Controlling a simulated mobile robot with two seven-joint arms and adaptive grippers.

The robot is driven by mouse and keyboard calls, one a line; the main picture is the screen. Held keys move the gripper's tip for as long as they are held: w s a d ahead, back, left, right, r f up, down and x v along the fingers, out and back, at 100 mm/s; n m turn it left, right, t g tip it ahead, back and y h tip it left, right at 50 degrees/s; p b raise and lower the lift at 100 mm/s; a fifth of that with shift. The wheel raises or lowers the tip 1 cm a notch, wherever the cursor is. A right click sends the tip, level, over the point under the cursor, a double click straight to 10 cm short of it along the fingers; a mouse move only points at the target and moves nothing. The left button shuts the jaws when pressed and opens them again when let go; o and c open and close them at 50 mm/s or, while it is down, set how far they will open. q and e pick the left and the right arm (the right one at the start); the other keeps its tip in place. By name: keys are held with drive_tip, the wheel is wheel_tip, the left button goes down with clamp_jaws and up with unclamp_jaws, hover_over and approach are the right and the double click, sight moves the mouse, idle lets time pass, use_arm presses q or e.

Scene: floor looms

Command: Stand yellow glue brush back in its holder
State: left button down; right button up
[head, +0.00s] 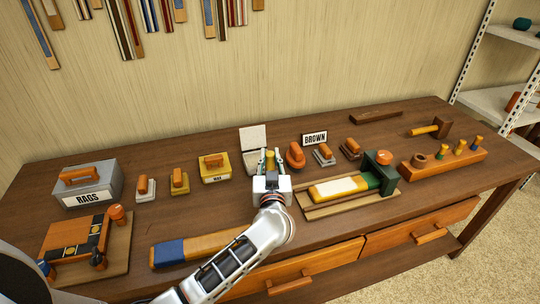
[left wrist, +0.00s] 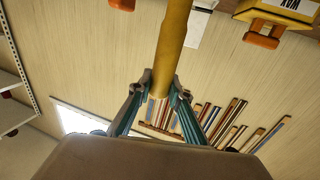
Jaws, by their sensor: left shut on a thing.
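My left gripper (head: 270,160) is above the middle of the workbench, shut on a yellow cylindrical handle that looks like the yellow glue brush (head: 269,156). In the left wrist view the fingers (left wrist: 161,88) pinch the yellow handle (left wrist: 173,45), which runs up out of the frame; its far end is cut off. In the head view most of it is hidden by the gripper. My right gripper is not in view.
Near my gripper are a white card (head: 253,136), orange-handled blocks (head: 295,154) and a BROWN sign (head: 315,138). A green-ended wooden press (head: 349,187) lies between gripper and block. A grey RAGS box (head: 88,185) is at left. Bench front edge is close.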

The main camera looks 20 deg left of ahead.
sight(270, 166)
use_arm(q)
drive_tip(key=shift+f, duration=0.55)
drive_tip(key=shift+f+b, duration=0.3)
drive_tip(key=shift+f, duration=0.9)
drive_tip(key=c, duration=1.8)
unclamp_jaws()
drive_tip(key=shift+s, duration=0.1)
